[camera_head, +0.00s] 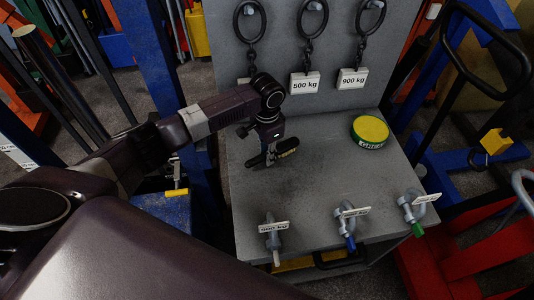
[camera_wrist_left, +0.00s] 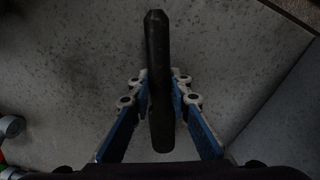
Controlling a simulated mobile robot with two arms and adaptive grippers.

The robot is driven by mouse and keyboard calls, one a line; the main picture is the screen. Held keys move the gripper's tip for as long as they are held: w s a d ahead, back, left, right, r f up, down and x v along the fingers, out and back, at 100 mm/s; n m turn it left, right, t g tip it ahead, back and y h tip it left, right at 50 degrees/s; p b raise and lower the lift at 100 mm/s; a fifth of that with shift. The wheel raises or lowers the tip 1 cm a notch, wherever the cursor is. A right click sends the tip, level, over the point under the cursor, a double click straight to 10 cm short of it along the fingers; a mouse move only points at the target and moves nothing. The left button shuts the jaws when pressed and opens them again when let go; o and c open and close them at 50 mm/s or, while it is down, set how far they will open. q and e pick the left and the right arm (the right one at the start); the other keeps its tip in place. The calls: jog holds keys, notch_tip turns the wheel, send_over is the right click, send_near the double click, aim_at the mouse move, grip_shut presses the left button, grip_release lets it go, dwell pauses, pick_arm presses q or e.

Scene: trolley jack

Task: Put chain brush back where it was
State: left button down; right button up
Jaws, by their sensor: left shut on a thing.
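The chain brush (camera_head: 286,147) is a dark bar with a dark handle, held at the left part of the grey shelf. My left gripper (camera_head: 270,152) is shut on it. In the left wrist view the brush (camera_wrist_left: 157,75) is a long black bar standing lengthwise between the two blue-sided fingers (camera_wrist_left: 160,100). The grey shelf surface (camera_head: 320,180) is below it. I cannot tell whether the brush touches the surface. My right gripper is not in view.
A green tin with a yellow lid (camera_head: 370,131) stands at the right of the shelf. Shackles with tags (camera_head: 272,235) line the front edge. Rings on chains with weight tags (camera_head: 304,82) hang on the back panel. The shelf's middle is clear.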

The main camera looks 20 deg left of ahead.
pick_arm(q)
jog(key=c, duration=1.8)
grip_release()
notch_tip(320, 180, up, 12)
jog(key=b, duration=0.2)
jog(key=shift+b, duration=0.4)
jog(key=shift+r, duration=0.1)
